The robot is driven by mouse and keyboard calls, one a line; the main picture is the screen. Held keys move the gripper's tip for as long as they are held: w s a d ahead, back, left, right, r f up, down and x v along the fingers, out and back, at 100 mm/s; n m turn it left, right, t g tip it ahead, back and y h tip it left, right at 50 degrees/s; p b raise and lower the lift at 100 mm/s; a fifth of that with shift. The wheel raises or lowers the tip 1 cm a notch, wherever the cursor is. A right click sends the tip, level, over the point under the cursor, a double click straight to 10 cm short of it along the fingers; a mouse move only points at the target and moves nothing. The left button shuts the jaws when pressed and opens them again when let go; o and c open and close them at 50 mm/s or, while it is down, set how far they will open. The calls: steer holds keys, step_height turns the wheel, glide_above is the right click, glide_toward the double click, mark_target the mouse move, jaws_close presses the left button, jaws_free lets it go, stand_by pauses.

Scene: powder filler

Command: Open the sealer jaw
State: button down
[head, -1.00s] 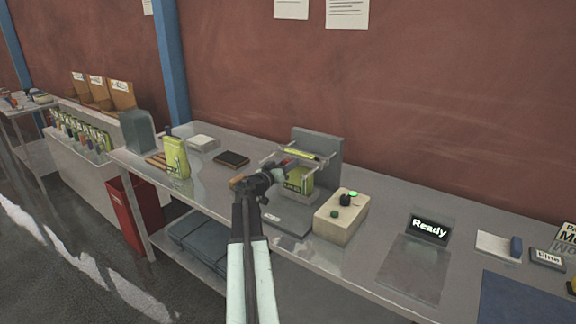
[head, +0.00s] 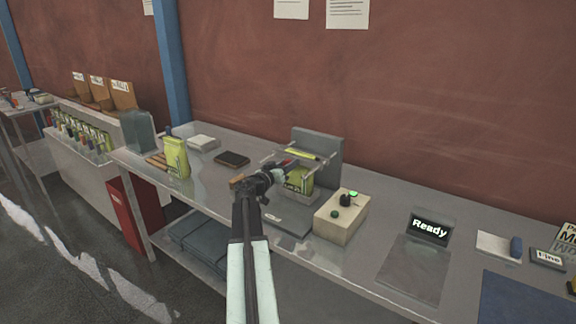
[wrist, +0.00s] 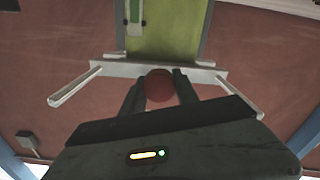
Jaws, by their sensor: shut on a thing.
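The sealer has a grey upright back plate (head: 322,148) and stands on the long metal bench. A green pouch (head: 300,179) is at its front, partly hidden by my gripper. In the wrist view, the pale jaw bar (wrist: 104,68) crosses in front of the green pouch (wrist: 165,38), with a pale rod at each end. A round red knob (wrist: 159,86) sits at the middle of the bar. My gripper (wrist: 159,84) is shut on this knob, one dark finger on each side. In the head view, my gripper (head: 279,171) reaches the sealer's front from the lower left. The gap behind the bar is hidden.
A beige control box (head: 340,217) with a green-lit button stands close right of the sealer. A "Ready" display (head: 429,227) is farther right. Another green pouch (head: 175,158) and a dark pad (head: 231,159) are on the left.

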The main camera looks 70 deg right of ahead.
steer(key=shift+a, duration=0.1)
steer(key=v, duration=0.5)
steer(key=shift+w+a, duration=0.1)
steer(key=shift+a, duration=0.25)
steer(key=c, duration=0.9)
jaws_free()
steer(key=shift+d, duration=0.1)
steer(key=v, duration=0.7)
steer(key=shift+w+a, duration=0.1)
steer(key=shift+a, duration=0.3)
